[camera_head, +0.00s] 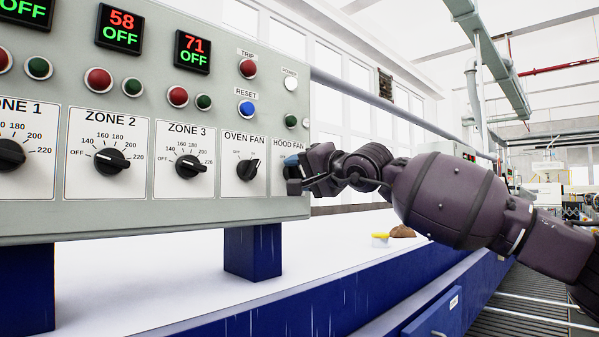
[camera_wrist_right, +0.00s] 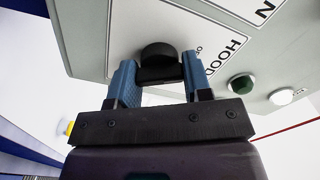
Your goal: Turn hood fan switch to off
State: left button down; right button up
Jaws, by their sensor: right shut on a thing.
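The HOOD FAN switch is a black round knob (camera_wrist_right: 158,54) on a white label plate at the right end of the grey control panel (camera_head: 200,214). My right gripper (camera_head: 293,172) is at this plate in the head view and hides the knob there. In the right wrist view the two blue fingers of the right gripper (camera_wrist_right: 160,78) stand on either side of the knob, shut on it. Part of the word OFF shows beside the knob, but which way the knob points cannot be told. My left gripper is not in view.
The OVEN FAN knob (camera_head: 247,170) is just left of my right gripper. The ZONE 3 knob (camera_head: 190,167) is further left. A red TRIP button (camera_head: 248,68) and a blue RESET button (camera_head: 247,109) sit above. A white table surface (camera_head: 300,260) lies below the panel.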

dwell(0.4)
jog(key=o, duration=0.9)
jog(key=shift+s+d, duration=0.25)
jog(key=shift+b+v, duration=0.75)
jog(key=shift+v, duration=4.3)
